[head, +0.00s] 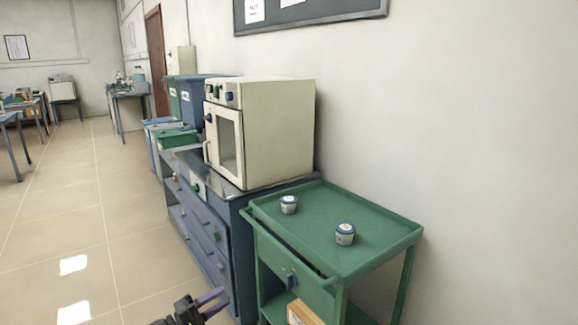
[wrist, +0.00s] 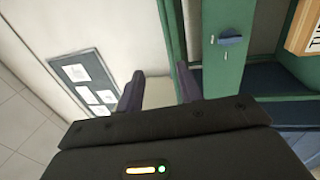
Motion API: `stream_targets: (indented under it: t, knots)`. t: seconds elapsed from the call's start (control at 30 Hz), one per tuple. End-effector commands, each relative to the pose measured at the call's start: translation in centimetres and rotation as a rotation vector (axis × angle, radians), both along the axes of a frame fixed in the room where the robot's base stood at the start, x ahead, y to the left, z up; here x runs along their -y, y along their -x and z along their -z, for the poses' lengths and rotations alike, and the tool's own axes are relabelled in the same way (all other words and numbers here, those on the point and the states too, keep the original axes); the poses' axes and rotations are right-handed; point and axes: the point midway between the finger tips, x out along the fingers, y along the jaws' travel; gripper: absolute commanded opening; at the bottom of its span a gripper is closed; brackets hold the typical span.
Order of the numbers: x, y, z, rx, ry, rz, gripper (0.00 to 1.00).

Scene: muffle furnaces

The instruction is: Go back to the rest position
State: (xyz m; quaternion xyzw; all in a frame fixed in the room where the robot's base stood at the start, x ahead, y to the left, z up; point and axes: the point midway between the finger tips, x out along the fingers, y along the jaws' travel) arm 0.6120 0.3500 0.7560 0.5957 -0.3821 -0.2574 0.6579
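My gripper (head: 207,303) shows at the bottom edge of the head view, in front of the blue drawer cabinet and to the left of the green cart. Most of my arm is out of view. In the wrist view my gripper (wrist: 160,88) has its two dark fingers apart, with nothing between them. The white furnace (head: 268,132) stands on the blue cabinet (head: 209,232) with its door closed.
The cart's blue drawer handle (wrist: 231,38) is close in the wrist view. The floor (head: 65,215) at left is clear.

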Motion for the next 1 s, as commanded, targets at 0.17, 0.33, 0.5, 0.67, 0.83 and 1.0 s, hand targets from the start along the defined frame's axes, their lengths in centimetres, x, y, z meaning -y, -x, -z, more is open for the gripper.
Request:
stream_targets:
  t: [0.17, 0.33, 0.5, 0.67, 0.83, 1.0]
  knots:
    - [0.1, -0.9, -0.7, 0.022, -0.014, -0.033, 0.37]
    - [0.4, -2.8, -2.2, 0.071, -0.048, -0.107, 0.37]
    - [0.9, -5.2, -4.1, 0.127, -0.097, -0.207, 0.37]
    - [1.8, -8.1, -6.6, 0.186, -0.164, -0.331, 0.37]
    - [3.7, -11.7, -9.9, 0.239, -0.283, -0.511, 0.37]
    - [6.4, -14.4, -13.2, 0.240, -0.480, -0.723, 0.37]
